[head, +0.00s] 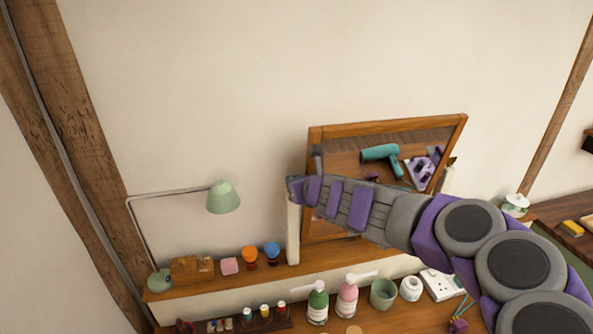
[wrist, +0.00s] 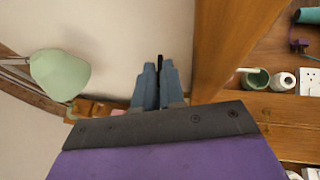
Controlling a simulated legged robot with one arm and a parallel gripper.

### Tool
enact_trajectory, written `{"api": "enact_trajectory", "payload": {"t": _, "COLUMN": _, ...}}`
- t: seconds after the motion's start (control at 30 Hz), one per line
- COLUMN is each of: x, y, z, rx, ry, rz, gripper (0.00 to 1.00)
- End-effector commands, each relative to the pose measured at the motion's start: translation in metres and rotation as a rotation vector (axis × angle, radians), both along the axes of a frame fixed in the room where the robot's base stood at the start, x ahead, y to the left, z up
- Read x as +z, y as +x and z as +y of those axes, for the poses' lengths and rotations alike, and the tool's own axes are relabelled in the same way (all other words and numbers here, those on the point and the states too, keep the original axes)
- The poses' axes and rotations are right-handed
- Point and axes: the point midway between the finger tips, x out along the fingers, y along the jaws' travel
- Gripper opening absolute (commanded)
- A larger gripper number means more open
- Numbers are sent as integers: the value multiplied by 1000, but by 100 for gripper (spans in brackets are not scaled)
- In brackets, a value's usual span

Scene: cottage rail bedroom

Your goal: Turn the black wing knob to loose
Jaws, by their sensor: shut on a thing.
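The black wing knob (wrist: 159,61) shows as a small dark sliver between my fingertips in the wrist view. My gripper (wrist: 154,82) is shut on it, with the two blue-grey fingers close on either side. Most of the knob is hidden by the fingers, so its angle cannot be told. The wooden-framed mirror (head: 386,127) stands tilted on the shelf, and its frame (wrist: 228,45) runs just right of the fingers in the wrist view. In the head view my arm reaches leftward across the mirror to its pale left post (head: 293,235), and the knob is hidden there.
A green lamp (head: 223,198) stands left, also in the wrist view (wrist: 60,74). Orange (head: 249,256) and blue (head: 272,252) items sit on the shelf. Pump bottles (head: 318,303), a green cup (head: 383,293) and a power strip (head: 440,284) stand below. The wall above is clear.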

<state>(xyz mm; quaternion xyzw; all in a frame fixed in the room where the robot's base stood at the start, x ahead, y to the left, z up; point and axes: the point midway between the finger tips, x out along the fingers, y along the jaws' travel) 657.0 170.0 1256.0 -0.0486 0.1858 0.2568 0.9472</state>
Motion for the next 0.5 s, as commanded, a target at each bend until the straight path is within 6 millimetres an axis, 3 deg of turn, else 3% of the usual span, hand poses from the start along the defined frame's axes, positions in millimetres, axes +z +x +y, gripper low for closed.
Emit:
{"api": "enact_trajectory", "payload": {"t": 0.03, "x": -12, "y": -3, "z": 6, "rx": 24, "ry": -2, "rz": 28, "gripper": 0}}
{"api": "enact_trajectory", "payload": {"t": 0.5, "x": -16, "y": -3, "z": 5, "rx": 93, "ry": -6, "rz": 25, "gripper": 0}}
